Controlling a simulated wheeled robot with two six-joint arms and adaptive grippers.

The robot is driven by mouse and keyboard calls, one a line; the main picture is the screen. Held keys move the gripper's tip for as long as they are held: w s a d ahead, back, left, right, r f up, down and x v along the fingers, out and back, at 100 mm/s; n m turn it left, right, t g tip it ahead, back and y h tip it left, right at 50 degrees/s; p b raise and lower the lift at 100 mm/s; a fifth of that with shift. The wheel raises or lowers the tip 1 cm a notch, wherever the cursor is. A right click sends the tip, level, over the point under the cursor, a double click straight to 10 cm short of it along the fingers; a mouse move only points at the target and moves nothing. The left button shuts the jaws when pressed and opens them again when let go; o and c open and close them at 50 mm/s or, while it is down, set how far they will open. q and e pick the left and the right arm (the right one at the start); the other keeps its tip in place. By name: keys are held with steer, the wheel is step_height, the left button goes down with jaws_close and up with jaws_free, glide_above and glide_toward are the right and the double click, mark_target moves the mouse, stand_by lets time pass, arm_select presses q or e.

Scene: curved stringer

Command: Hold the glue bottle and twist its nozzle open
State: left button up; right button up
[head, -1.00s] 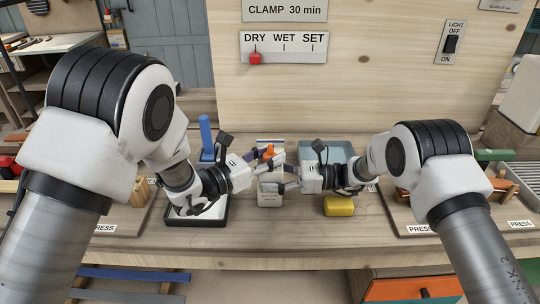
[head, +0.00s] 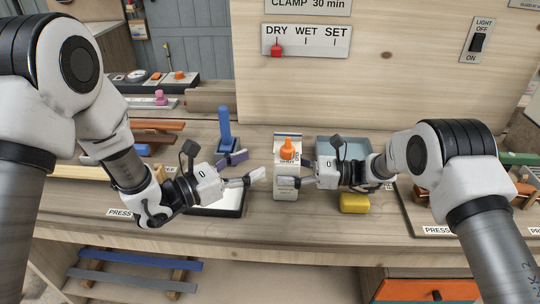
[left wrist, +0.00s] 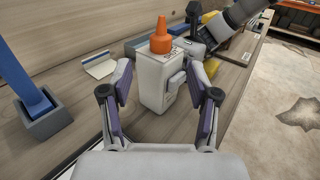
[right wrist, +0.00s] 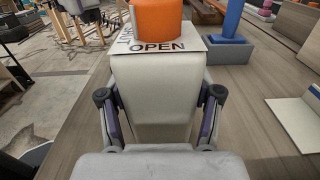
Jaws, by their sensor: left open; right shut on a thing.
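The white glue bottle (head: 287,187) stands upright on the bench, with an orange nozzle (head: 287,149) on top. A plate under the nozzle reads OPEN (right wrist: 158,46) on the side facing my right wrist, and SHUT in the head view. My right gripper (head: 292,172) is shut on the bottle's body from the right; its fingers flank the body in the right wrist view. My left gripper (head: 249,167) is open and empty, left of the bottle and apart from it. In the left wrist view the bottle (left wrist: 155,80) and nozzle (left wrist: 160,37) lie ahead, beyond the open fingers.
A yellow block (head: 354,203) and a grey-blue bin (head: 340,145) are at the right. A white card (left wrist: 100,66) lies behind the bottle.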

arm_select(q)
steer(key=shift+s+a, duration=0.45)
steer(key=m+g+h, duration=0.3)
steer(key=m+g, duration=0.7)
steer(key=g, duration=0.5)
glide_toward(289, 148)
steer(key=x, duration=0.6)
steer(key=f+x, duration=0.1)
steer(key=x, duration=0.3)
steer(key=shift+w, duration=0.35)
jaws_close()
